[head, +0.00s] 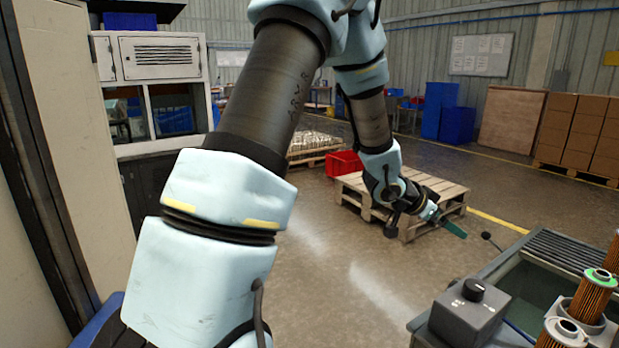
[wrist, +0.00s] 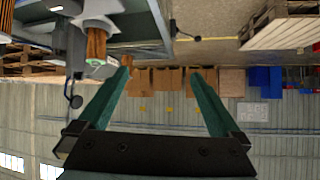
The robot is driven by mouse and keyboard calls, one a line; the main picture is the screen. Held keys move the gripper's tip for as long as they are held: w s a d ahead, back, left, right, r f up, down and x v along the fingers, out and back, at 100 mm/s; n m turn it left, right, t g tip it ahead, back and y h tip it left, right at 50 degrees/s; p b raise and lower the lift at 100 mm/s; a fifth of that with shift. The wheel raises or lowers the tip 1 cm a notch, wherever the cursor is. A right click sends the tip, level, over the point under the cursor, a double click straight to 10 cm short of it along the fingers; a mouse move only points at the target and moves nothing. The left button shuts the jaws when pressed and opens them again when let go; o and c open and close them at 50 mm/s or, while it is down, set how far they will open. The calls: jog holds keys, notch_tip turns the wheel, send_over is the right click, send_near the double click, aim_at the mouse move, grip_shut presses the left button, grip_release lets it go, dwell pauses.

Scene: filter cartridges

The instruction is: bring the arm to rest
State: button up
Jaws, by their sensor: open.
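My arm reaches up and across the head view, then bends down towards the right. My gripper (head: 452,226) hangs at its end, in front of the wooden pallet in the picture and apart from the workstation. In the wrist view my gripper (wrist: 162,74) is open, its two green fingers spread with nothing between them. The wrist view is upside down. An orange pleated filter cartridge with a green ring (head: 593,292) stands at the lower right of the head view. A second filter cartridge with a white top (head: 562,334) is in front of it, partly cut off.
A grey box with a black knob (head: 470,308) sits at the edge of the tank-like workstation (head: 520,278), lower right. A low wooden pallet (head: 440,187) and a red crate (head: 344,163) are on the floor behind. Stacked cartons (head: 583,130) stand far right. Open floor lies mid-picture.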

jog(key=w+a+f+n+t+y+b, duration=0.1)
jog(key=a+f+n+y+b, duration=0.2)
jog(key=a, duration=1)
jog(key=w+a+f+n+t+y+b, duration=0.15)
jog(key=a+n+y, duration=0.35)
jog(key=a, duration=0.8)
jog(key=s+a+f+n+g+y+b, duration=0.1)
jog(key=s+a+n+g, duration=0.1)
jog(key=s+a, duration=0.4)
jog(key=s+a+f+n+g+y+b, duration=0.1)
jog(key=s+a+f+n+g+b, duration=0.1)
jog(key=s+a, duration=0.4)
jog(key=shift+s+f+n+g, duration=0.25)
jog(key=shift+s+n+g, duration=0.35)
jog(key=shift+s, duration=0.65)
